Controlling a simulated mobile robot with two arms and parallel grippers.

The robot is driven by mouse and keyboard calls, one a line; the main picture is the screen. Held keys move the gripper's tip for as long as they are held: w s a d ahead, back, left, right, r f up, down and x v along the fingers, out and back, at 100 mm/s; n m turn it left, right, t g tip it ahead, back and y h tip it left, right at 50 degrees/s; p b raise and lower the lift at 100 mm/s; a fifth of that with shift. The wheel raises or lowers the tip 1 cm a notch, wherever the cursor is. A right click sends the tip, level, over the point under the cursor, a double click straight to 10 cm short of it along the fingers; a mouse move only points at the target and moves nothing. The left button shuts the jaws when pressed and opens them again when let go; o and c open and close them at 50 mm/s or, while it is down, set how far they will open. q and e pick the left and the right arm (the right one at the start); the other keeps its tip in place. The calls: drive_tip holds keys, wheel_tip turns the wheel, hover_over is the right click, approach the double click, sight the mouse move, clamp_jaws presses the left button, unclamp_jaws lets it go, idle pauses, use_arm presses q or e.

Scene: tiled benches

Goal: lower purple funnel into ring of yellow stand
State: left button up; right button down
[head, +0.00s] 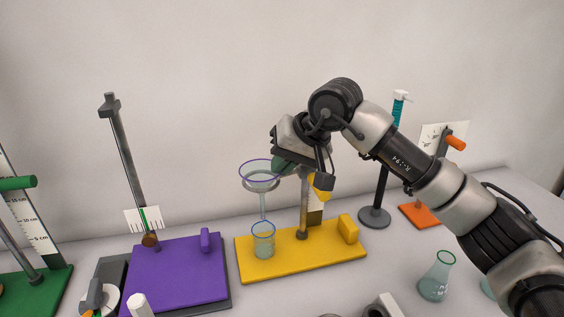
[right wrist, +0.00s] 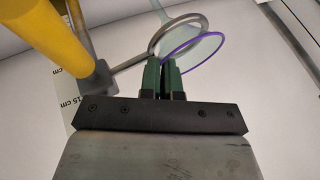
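The clear funnel with a purple rim (head: 262,160) is upright at the yellow stand's grey ring (head: 276,186). Its rim is a little above the ring, and its stem shows below it, over a blue-rimmed beaker (head: 263,246). The yellow stand (head: 285,262) has a grey rod behind the funnel. My right gripper (head: 281,165) reaches in from the right at the rim. In the right wrist view its green fingers (right wrist: 164,75) are close together on the purple rim (right wrist: 205,59), beside the grey ring (right wrist: 200,18). My left gripper is not in view.
A purple stand (head: 180,272) is left of the yellow one, and a green stand (head: 50,287) is at the far left. A dark stand (head: 375,216), an orange stand (head: 415,215) and a green-rimmed flask (head: 435,282) are on the right.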

drive_tip(key=c, duration=1.3)
unclamp_jaws()
drive_tip(key=shift+o, duration=0.2)
drive_tip(key=b+v, duration=0.1)
drive_tip(key=v, duration=0.9)
drive_tip(key=shift+d+r+b, duration=0.2)
drive_tip(key=shift+r+b, duration=0.1)
drive_tip(key=shift+s, duration=0.1)
